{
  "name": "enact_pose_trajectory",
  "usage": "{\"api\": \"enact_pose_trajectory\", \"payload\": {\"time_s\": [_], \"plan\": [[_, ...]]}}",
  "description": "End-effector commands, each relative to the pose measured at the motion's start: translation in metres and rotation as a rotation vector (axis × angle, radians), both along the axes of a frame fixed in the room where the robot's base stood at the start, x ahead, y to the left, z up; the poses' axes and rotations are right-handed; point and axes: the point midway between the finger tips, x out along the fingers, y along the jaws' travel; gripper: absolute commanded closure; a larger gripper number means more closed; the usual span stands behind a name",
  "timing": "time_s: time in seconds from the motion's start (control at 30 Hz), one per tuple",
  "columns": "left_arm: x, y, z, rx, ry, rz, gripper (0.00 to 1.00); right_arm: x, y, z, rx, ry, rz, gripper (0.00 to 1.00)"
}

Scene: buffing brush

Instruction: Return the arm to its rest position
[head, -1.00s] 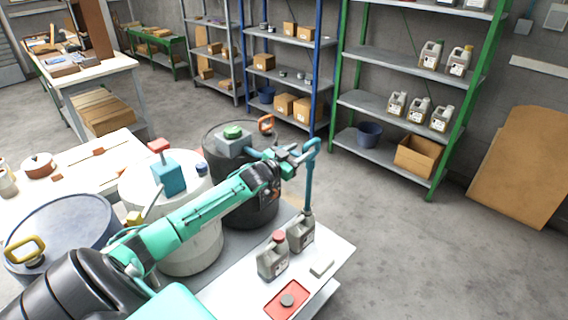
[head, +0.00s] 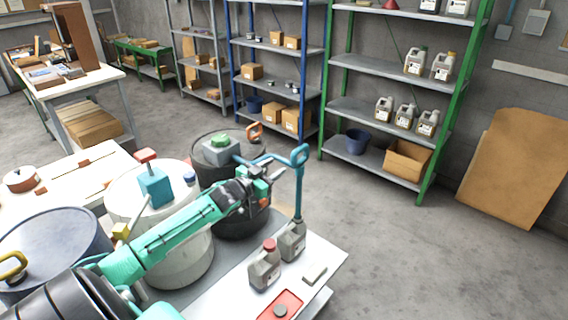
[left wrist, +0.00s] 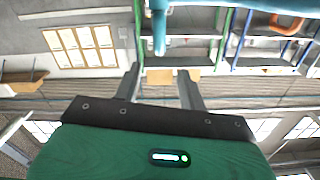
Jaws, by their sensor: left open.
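My left arm reaches in from the lower left in the head view. Its left gripper (head: 266,180) is beside the black drum (head: 240,222), to the left of a teal-blue upright post with a looped top (head: 299,195). In the left wrist view, the two fingers of the left gripper (left wrist: 160,82) stand apart with nothing between them. Part of a blue bar (left wrist: 160,32) shows beyond the fingertips there. My right gripper is not in view.
A white drum (head: 185,250) and a blue-topped drum (head: 50,240) stand near my arm. Two grey jugs (head: 265,268) (head: 291,242) and a red tray (head: 268,308) are on the white tabletop (head: 325,257). Shelves line the back wall.

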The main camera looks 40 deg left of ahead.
Motion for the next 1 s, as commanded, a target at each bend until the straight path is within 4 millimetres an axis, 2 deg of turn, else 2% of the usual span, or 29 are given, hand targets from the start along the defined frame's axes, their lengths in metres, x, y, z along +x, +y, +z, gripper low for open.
{"api": "enact_pose_trajectory", "payload": {"time_s": [0.27,0.37,0.47,0.6,0.7,0.83,0.9,1.0], "plan": [[-0.001,-0.003,-0.003,0.0,0.007,0.0,0.59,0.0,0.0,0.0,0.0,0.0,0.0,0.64],[-0.009,-0.018,-0.022,-0.004,0.056,0.002,0.59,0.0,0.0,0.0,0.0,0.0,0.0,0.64],[-0.028,-0.052,-0.059,-0.006,0.162,0.008,0.59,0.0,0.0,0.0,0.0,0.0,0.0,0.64],[-0.079,-0.113,-0.117,0.001,0.37,0.02,0.59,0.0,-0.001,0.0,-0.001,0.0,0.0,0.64],[-0.123,-0.152,-0.148,0.008,0.519,0.028,0.59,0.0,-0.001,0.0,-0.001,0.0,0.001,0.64],[-0.186,-0.195,-0.172,0.018,0.712,0.039,0.59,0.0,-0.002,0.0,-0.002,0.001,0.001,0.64],[-0.219,-0.214,-0.179,0.021,0.808,0.045,0.59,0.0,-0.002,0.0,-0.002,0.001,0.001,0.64],[-0.258,-0.232,-0.181,0.024,0.918,0.051,0.59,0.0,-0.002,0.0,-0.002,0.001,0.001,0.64]]}}
